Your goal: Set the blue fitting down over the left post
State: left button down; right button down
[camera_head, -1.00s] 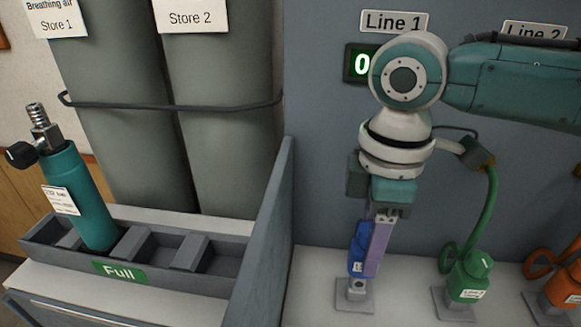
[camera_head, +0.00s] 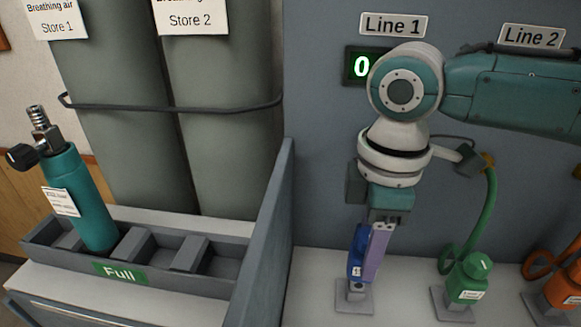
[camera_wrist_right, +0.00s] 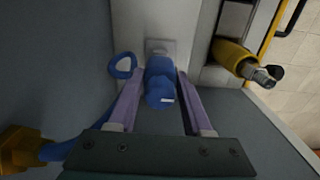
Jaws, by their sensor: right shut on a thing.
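The blue fitting (camera_head: 355,255) is upright between the purple fingers of my right gripper (camera_head: 372,262). The gripper is shut on it. In the wrist view the blue fitting (camera_wrist_right: 160,85) sits between the two fingers, with a blue ring (camera_wrist_right: 123,66) beside it. The left post (camera_head: 356,287) stands on a square grey plate (camera_head: 354,302) under the "Line 1" sign. The fitting is directly above the post; its lower end is at or very close to the post's top, and I cannot tell if they touch. My left gripper is not in view.
A green fitting (camera_head: 468,280) with a green hose stands to the right, and an orange fitting (camera_head: 563,288) farther right. A grey partition (camera_head: 268,235) and a rack marked "Full" (camera_head: 205,290), holding a teal bottle (camera_head: 80,205), are on the left. The display (camera_head: 361,65) reads 0.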

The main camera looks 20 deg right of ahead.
jog(key=shift+f+b, duration=0.85)
jog(key=shift+f, duration=0.7)
dwell(0.4)
jog(key=shift+c, duration=1.2)
grip_release()
notch_tip(320, 180, up, 10)
jog(key=shift+f+p, duration=0.1)
jog(key=shift+p, duration=0.45)
